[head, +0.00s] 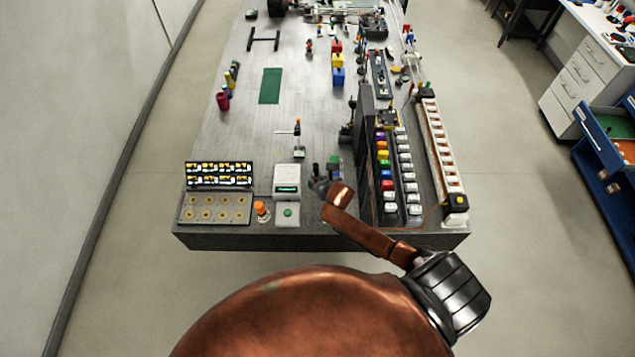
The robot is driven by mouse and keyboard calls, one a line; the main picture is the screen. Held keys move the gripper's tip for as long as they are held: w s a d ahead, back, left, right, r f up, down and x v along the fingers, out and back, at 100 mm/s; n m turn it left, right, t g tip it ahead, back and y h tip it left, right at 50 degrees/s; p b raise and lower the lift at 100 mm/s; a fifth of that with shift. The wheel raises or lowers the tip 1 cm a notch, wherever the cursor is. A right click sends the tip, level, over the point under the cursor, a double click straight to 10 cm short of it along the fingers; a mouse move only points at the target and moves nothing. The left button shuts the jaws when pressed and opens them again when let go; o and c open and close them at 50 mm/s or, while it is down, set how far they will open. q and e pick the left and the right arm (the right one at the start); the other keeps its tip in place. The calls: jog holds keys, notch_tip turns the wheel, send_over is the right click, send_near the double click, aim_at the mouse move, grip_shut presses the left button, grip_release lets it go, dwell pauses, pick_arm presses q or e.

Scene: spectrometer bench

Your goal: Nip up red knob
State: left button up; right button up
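A column of small coloured knobs runs along the panel at the right of the bench. A red knob (387,185) sits in it, below a blue one and above white ones. My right arm, copper coloured, reaches over the front edge of the bench. Its dark gripper (319,185) is over the bench, to the left of the knob column and apart from the red knob. The gripper is small and dark here, so its opening does not show clearly. My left gripper is not in view.
A tall dark panel (364,150) stands between my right gripper and the knobs. A white device (287,180) and an orange-topped piece (261,209) stand left of the gripper. A long white rail (440,150) lies right of the knobs. The bench's left middle is mostly clear.

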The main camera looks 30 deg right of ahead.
grip_shut()
dwell(0.3)
